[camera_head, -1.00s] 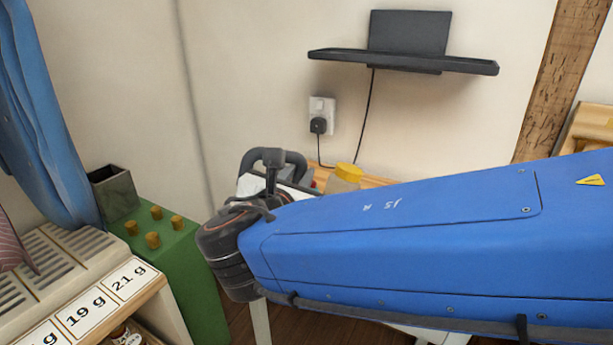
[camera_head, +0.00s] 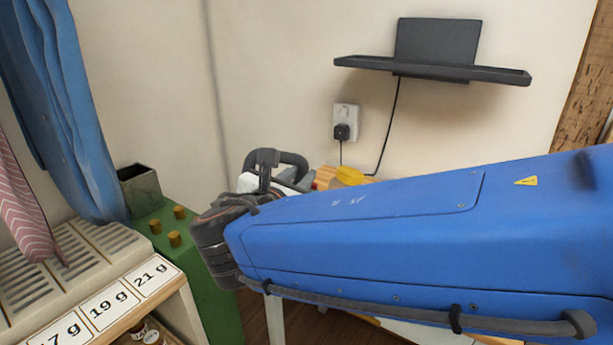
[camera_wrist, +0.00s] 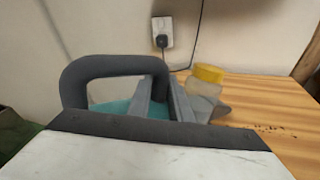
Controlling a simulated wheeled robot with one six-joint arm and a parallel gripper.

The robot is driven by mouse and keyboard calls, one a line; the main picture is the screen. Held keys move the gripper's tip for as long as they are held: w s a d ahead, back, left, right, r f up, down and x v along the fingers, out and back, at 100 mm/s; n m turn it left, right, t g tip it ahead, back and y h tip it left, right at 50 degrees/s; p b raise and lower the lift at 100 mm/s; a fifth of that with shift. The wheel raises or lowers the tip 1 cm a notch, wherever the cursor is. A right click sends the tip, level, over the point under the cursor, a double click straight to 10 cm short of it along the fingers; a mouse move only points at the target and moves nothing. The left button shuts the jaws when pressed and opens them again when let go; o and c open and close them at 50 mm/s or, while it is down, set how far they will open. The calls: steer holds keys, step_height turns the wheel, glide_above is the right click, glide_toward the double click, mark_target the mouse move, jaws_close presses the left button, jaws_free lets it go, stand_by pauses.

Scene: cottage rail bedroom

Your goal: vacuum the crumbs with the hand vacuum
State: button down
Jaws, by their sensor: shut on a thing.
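My gripper (camera_wrist: 165,105) is shut on the hand vacuum, with its two grey fingers close together over the wooden table. The vacuum's teal body (camera_wrist: 118,107) shows behind and beside the fingers in the wrist view. A dark grey end of it (camera_wrist: 222,112) seems to show to the right. The fingers hide most of it, so its exact hold is unclear. The crumbs (camera_wrist: 275,130) are small dark specks on the table's right side, apart from the gripper. In the head view, my blue arm hides most of the table and the crumbs.
A jar with a yellow lid (camera_wrist: 206,74) stands on the wooden table (camera_wrist: 250,95), close to my fingers; it also shows in the head view (camera_head: 349,176). A dark wall shelf (camera_head: 430,70) and a plugged socket (camera_head: 345,112) are behind. A green block (camera_head: 190,245) stands left.

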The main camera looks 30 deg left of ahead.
steer(key=shift+s+a+r, duration=0.1)
steer(key=shift+s, duration=2.1)
steer(key=shift+s+d, duration=0.6)
steer(key=shift+d, duration=7.6)
step_height(320, 180, up, 7)
